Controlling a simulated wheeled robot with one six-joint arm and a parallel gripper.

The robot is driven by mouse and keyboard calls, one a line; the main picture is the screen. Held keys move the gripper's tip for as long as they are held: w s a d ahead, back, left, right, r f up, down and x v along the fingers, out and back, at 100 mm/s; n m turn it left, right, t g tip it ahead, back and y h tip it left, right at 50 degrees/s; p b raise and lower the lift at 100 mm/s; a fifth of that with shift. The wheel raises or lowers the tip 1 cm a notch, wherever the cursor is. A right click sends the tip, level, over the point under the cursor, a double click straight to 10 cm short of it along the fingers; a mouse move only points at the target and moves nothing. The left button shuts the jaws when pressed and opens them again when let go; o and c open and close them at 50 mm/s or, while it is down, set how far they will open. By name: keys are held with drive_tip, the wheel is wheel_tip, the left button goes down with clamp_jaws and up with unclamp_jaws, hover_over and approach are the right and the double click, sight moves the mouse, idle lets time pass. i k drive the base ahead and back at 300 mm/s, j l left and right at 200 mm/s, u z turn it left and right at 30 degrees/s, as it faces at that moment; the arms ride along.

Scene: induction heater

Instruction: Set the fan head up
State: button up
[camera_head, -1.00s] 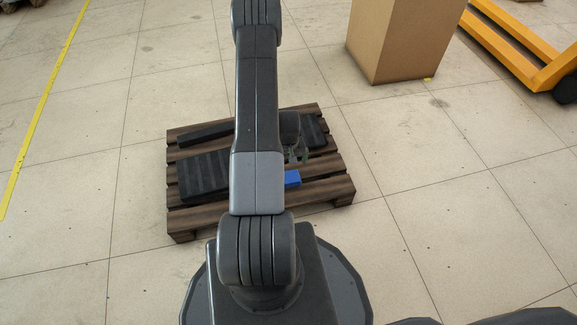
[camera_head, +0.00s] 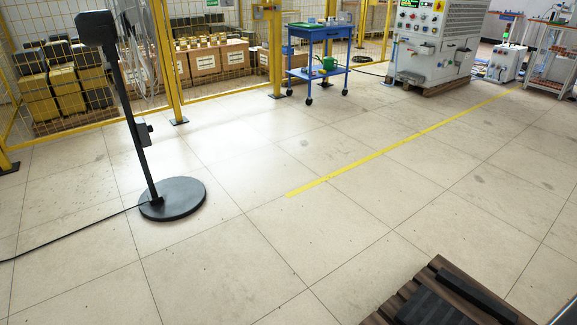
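A black pedestal fan stands on the floor at the left. Its round base (camera_head: 180,199) lies flat and its pole (camera_head: 135,130) rises to the dark fan head (camera_head: 96,28) near the top edge. A pale, thin wire guard (camera_head: 141,55) seems to show just right of the head, and it blends with the fence behind. The exact tilt of the head is hard to tell. A small dark control box (camera_head: 144,134) sits on the pole. My gripper is not in view.
A black cable (camera_head: 70,236) runs left from the fan base. A wooden pallet (camera_head: 440,262) with black pieces lies at bottom right. Yellow fencing (camera_head: 170,60), boxes (camera_head: 218,58), a blue cart (camera_head: 318,72) and a white machine (camera_head: 435,45) stand behind. The middle floor is clear.

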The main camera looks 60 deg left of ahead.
sight(88, 23)
drive_tip(key=u, duration=2.95)
